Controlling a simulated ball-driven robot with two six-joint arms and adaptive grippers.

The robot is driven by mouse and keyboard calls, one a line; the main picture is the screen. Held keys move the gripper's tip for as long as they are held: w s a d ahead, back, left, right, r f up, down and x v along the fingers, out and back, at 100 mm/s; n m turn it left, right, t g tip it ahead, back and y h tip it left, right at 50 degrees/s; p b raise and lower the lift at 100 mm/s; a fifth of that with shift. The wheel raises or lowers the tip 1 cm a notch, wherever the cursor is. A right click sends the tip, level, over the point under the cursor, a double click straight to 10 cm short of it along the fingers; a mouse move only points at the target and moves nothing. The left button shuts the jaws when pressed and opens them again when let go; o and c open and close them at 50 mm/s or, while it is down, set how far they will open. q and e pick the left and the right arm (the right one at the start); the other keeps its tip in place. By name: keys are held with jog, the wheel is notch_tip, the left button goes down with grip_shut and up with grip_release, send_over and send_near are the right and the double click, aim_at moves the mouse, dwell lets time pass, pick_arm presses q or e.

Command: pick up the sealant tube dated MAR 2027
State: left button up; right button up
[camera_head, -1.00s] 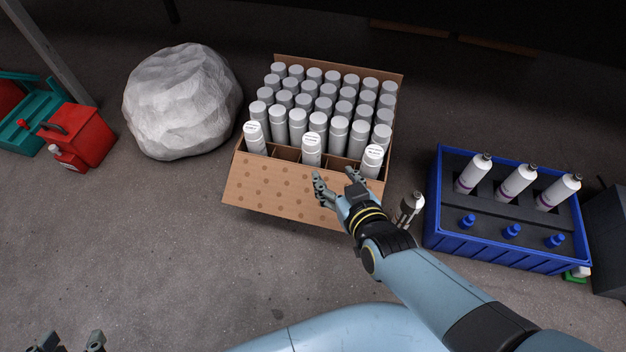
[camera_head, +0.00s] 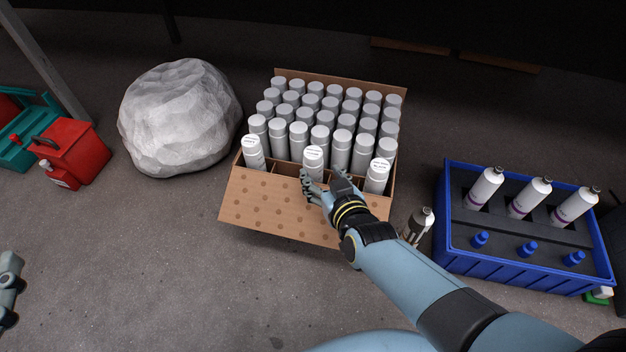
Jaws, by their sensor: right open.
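Sealant tubes stand upright in an open cardboard box (camera_head: 262,210). Three white-topped tubes stand apart in its front row: a left one (camera_head: 254,154), a middle one (camera_head: 314,160) and a right one (camera_head: 377,177). Small dark print shows on their tops, too small to read, so I cannot tell which is dated MAR 2027. My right gripper (camera_head: 324,178) is open and empty at the front of the box, just before the middle tube, overlapping its lower part in view. Contact is not clear. Part of my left gripper (camera_head: 9,285) shows at the left edge; its jaws cannot be made out.
Several grey-capped tubes (camera_head: 321,138) fill the rows behind. A blue crate (camera_head: 520,278) with white bottles and blue caps stands at right. A loose canister (camera_head: 418,226) stands between box and crate. A pale rock (camera_head: 180,118) and red can (camera_head: 75,150) are at left.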

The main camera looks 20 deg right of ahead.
aim_at(317, 169)
jog(key=shift+b+x, duration=0.9)
jog(key=shift+x, duration=0.25)
jog(key=b+x, duration=0.1)
jog(key=x, duration=0.1)
jog(key=shift+w+f+b, duration=0.1)
jog(key=shift+w+b, duration=0.25)
jog(key=shift+w, duration=0.1)
pick_arm(q)
notch_tip(317, 169, up, 21)
jog(key=d+m+t+h, duration=0.2)
jog(key=m+t+h, duration=0.3)
jog(key=t+h, duration=0.2)
jog(key=shift+w+d+t, duration=0.25)
jog(key=shift+w+t, duration=0.2)
jog(key=shift+t, duration=0.75)
pick_arm(e)
grip_shut()
